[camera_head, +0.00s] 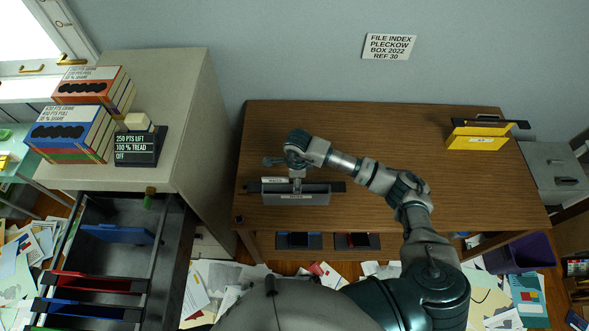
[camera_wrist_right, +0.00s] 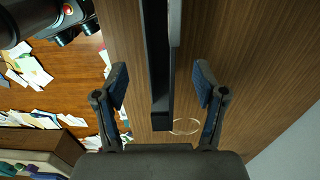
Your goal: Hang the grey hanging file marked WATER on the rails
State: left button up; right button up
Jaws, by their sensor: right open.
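The grey hanging file (camera_head: 296,198) stands on the wooden desk near its front left, with a dark bar along its top and a white label too small to read. My right gripper (camera_head: 297,176) is over the middle of it. In the right wrist view, the dark bar (camera_wrist_right: 160,70) lies between the two spread fingers of my right gripper (camera_wrist_right: 162,84), with a gap on both sides. The rails (camera_head: 159,245) run along the open drawer at the lower left, where a blue file (camera_head: 118,234) and a red file (camera_head: 95,283) hang. My left gripper is not in view.
A yellow file (camera_head: 480,139) stands at the desk's back right. The grey cabinet (camera_head: 185,90) carries box stacks and a black sign (camera_head: 137,147). Papers litter the floor. The desk's middle is clear apart from my arm above it.

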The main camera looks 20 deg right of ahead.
notch_tip(320, 180, down, 7)
jog(key=shift+a+f, duration=0.25)
jog(key=shift+f, duration=0.15)
jog(key=shift+a+f, duration=0.1)
jog(key=shift+f, duration=0.05)
jog(key=shift+d, duration=0.25)
jog(key=c, duration=0.4)
jog(key=shift+d, duration=0.15)
grip_shut()
jog(key=shift+a+r+p, duration=0.2)
jog(key=shift+r+p, duration=0.1)
jog(key=shift+p, duration=0.05)
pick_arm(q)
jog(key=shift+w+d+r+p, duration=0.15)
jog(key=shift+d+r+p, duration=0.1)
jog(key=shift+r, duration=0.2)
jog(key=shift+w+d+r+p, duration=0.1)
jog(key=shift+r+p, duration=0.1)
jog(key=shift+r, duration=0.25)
pick_arm(e)
jog(key=shift+r, duration=0.75)
jog(key=shift+d, duration=0.1)
